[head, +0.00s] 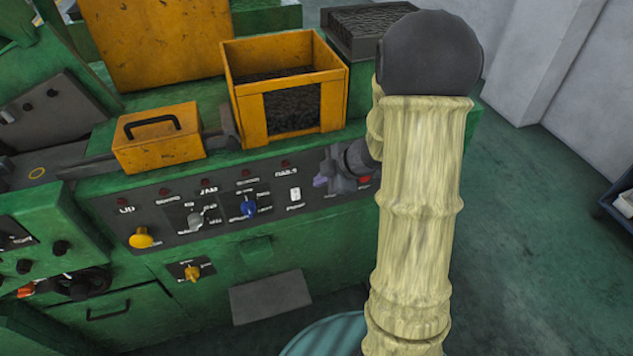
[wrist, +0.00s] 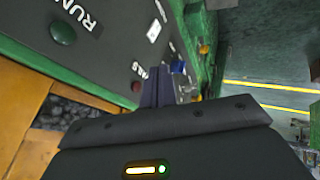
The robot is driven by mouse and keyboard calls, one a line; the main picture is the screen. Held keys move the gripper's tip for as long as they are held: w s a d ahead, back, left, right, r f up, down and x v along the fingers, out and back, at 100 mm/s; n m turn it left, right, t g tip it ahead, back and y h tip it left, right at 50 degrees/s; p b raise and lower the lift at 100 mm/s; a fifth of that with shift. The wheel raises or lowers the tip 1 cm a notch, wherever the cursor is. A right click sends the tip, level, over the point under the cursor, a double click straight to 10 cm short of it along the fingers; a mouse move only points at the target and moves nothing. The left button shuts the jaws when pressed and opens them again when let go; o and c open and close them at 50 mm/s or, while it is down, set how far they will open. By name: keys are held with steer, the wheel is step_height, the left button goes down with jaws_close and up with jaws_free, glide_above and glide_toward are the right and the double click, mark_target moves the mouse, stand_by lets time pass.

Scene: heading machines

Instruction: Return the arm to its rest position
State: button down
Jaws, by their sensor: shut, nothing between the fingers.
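My arm, in a pale yellow sleeve with a dark rounded joint at its top, stands upright on the right of the head view and hides part of the machine behind it. My gripper (head: 322,181) is by the right end of the grey control panel (head: 222,212). In the wrist view its dark purple fingers (wrist: 155,86) are together, with nothing between them. They are in front of the panel; whether they touch it I cannot tell.
The green machine carries an open orange bin (head: 285,85) of dark pieces and an orange handled box (head: 158,137). The panel has a blue knob (head: 247,208) and a yellow knob (head: 141,238). Free green floor (head: 545,230) lies to the right.

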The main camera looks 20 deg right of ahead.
steer(key=shift+w, duration=0.1)
steer(key=s+a+r+m+g+h, duration=0.1)
steer(key=s+a+m+h, duration=0.1)
steer(key=s+m, duration=0.6)
steer(key=s+a+r+m+g+h, duration=0.2)
steer(key=s+m+h, duration=0.1)
steer(key=s+m, duration=0.5)
steer(key=shift+s+a+r+m, duration=0.3)
steer(key=shift+s+a, duration=0.05)
steer(key=shift+a, duration=0.05)
steer(key=shift+w, duration=0.1)
stand_by(0.3)
